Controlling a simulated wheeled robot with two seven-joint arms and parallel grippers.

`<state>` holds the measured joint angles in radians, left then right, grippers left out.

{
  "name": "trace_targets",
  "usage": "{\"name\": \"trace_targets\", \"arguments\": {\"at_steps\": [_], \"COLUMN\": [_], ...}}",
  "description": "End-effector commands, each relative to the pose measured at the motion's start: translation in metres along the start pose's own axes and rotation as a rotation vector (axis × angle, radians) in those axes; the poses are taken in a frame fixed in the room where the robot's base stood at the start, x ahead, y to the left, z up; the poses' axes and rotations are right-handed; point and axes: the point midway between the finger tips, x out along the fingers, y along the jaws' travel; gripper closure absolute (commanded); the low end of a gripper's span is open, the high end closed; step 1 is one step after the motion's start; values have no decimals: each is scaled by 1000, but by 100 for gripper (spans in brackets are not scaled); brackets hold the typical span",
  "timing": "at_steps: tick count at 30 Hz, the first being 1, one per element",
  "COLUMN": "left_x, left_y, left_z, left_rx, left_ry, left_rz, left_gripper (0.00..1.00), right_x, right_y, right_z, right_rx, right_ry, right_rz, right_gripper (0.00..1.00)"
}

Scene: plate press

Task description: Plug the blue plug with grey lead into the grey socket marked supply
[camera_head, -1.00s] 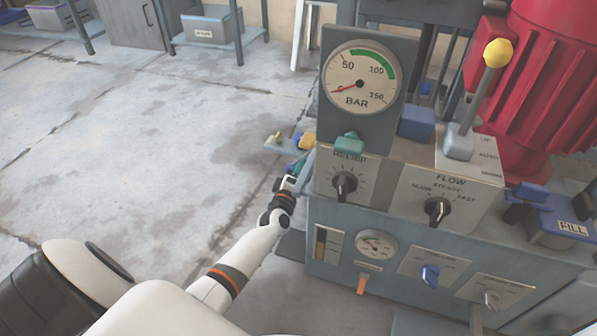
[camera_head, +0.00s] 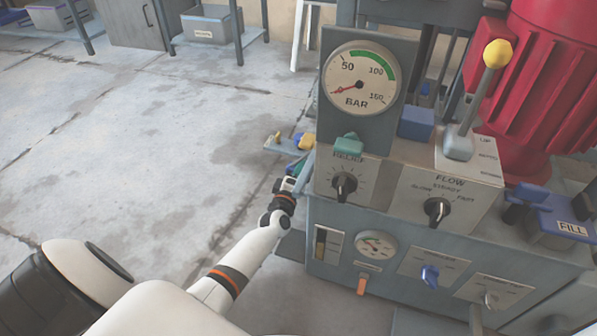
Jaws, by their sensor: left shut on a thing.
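My left gripper (camera_head: 294,176) is at the left side of the press's control box, below a small side shelf. It is shut on a small blue-green thing (camera_head: 297,166), mostly hidden by the gripper and box edge; it looks like the blue plug, but its shape is not clear. I cannot make out the grey lead. I cannot pick out the grey socket marked supply; the box's left side is turned away from view. My right gripper is not in view.
The small shelf (camera_head: 272,145) holds a yellow piece and a blue piece. The grey press carries a BAR gauge (camera_head: 360,78), a teal knob (camera_head: 348,145), RELIEF and FLOW dials, a yellow-tipped lever (camera_head: 482,95) and a blue FILL cap (camera_head: 553,207). The floor at left is clear.

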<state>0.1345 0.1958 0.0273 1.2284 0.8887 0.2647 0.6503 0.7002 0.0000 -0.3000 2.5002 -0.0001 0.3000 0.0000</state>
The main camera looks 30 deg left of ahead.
Motion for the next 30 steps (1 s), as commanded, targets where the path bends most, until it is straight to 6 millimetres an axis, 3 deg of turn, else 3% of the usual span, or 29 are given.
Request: {"name": "trace_targets", "arguments": {"at_steps": [30], "left_x": [0], "left_y": [0], "left_z": [-17], "left_rx": [-4], "left_ry": [0], "left_rz": [0], "left_gripper": [94], "right_x": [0], "right_y": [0], "right_z": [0], "right_rx": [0], "right_ry": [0], "right_rz": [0], "right_gripper": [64]}}
